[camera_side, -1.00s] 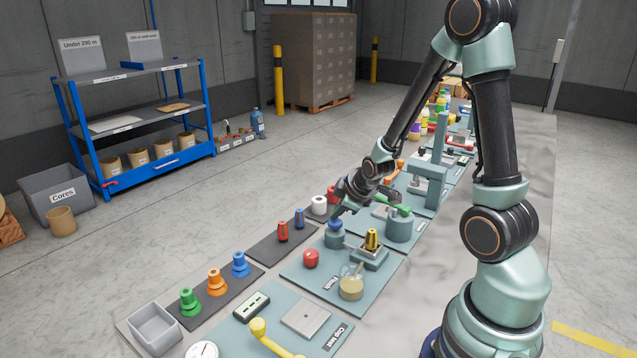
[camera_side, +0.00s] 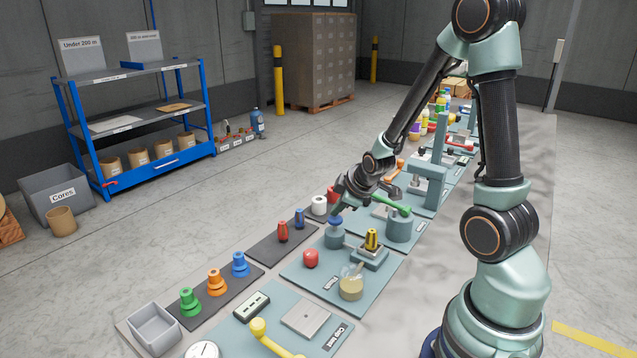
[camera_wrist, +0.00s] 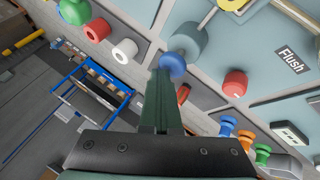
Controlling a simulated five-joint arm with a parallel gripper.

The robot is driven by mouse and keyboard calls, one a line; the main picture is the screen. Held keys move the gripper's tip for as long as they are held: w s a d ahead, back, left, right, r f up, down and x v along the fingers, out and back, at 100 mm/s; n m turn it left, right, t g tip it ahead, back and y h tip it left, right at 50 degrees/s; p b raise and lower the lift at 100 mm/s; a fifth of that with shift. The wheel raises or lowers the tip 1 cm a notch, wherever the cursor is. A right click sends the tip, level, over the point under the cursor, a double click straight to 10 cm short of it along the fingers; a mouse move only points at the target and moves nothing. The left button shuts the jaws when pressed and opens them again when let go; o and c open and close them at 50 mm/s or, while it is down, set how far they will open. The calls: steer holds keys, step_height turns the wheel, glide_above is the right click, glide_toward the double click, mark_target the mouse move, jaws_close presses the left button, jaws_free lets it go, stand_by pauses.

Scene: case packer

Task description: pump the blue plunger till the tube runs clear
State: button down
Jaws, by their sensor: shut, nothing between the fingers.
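The blue plunger (camera_side: 335,220) is a round knob on top of a grey cylinder (camera_side: 334,239) on the Flush panel. My gripper (camera_side: 337,210) is shut and empty, pointing down at the knob from just above. In the wrist view the closed fingers (camera_wrist: 163,78) end at the blue knob (camera_wrist: 172,64); I cannot tell whether they touch it. A thin tube (camera_wrist: 208,18) runs from the cylinder's side in the wrist view; its contents are too small to read. A jar with tan contents (camera_side: 351,288) stands at the panel's front.
A red knob (camera_side: 311,258) sits left of the jar. A yellow-topped fixture (camera_side: 371,241) stands right of the cylinder, and a green-handled grey cylinder (camera_side: 399,228) behind it. Coloured pegs line the mats at left. There is open air above the panel.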

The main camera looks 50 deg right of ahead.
mark_target(338, 219)
steer(key=shift+r, duration=0.95)
steer(key=shift+r, duration=2.55)
steer(key=s+a+r+m+y, duration=0.1)
steer(key=s+a+r, duration=0.2)
steer(key=a, duration=0.2)
steer(key=s+a+r+m+y, duration=0.1)
steer(key=s+a+r+m, duration=0.1)
steer(key=a, duration=0.4)
steer(key=s+a+r+m+g+y, duration=0.1)
steer(key=s+a+r, duration=0.3)
steer(key=a, duration=0.2)
steer(key=shift+s+a+m, duration=0.15)
steer(key=shift+a+m, duration=0.05)
steer(key=shift+m, duration=0.2)
